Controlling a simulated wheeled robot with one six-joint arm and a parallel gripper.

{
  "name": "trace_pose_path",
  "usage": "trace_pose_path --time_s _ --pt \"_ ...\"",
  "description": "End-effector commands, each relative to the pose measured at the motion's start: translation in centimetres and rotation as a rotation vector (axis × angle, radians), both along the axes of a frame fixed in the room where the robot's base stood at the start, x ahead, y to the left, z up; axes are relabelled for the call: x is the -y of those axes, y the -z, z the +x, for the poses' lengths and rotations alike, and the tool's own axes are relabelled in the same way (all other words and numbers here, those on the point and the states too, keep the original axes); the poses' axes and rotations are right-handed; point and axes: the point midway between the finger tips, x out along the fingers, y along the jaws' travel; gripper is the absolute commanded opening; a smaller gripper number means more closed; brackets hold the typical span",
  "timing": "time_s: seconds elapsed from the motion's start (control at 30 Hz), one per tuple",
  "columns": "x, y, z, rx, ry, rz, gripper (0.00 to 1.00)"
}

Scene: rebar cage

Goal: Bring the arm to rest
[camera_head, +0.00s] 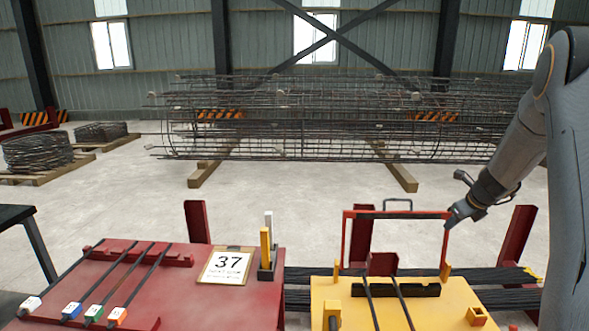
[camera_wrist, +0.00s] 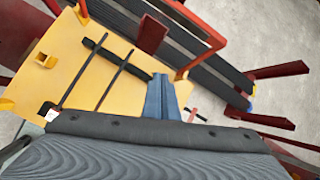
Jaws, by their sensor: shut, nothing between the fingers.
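My arm comes in from the right edge of the head view and reaches down and to the left. My gripper (camera_head: 456,216) is shut and empty, held in the air at the right of the red frame (camera_head: 395,214) behind the yellow table (camera_head: 327,290). In the wrist view my closed blue-grey fingers (camera_wrist: 161,98) show beyond the dark gripper body, with the yellow table (camera_wrist: 60,85) at their left. Whether the fingertips touch the red frame cannot be told from the head view.
Two dark bars lie on the yellow table. Dark bar bundles (camera_head: 310,280) run between red posts. A long rebar cage (camera_head: 300,120) lies behind on timbers, with bare floor before it.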

Motion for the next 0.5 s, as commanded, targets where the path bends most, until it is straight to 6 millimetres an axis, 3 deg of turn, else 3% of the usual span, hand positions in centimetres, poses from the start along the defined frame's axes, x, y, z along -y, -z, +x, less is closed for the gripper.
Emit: trace_pose_path --time_s 0.27,0.37,0.5 --pt "-9.8 -0.6 -4.1 -0.078 -0.471 -0.224 0.0" --pt "-14.8 -0.8 -7.4 -0.113 -0.755 -0.348 0.0" --pt "-21.9 -0.7 -14.1 -0.15 -1.244 -0.543 0.0"
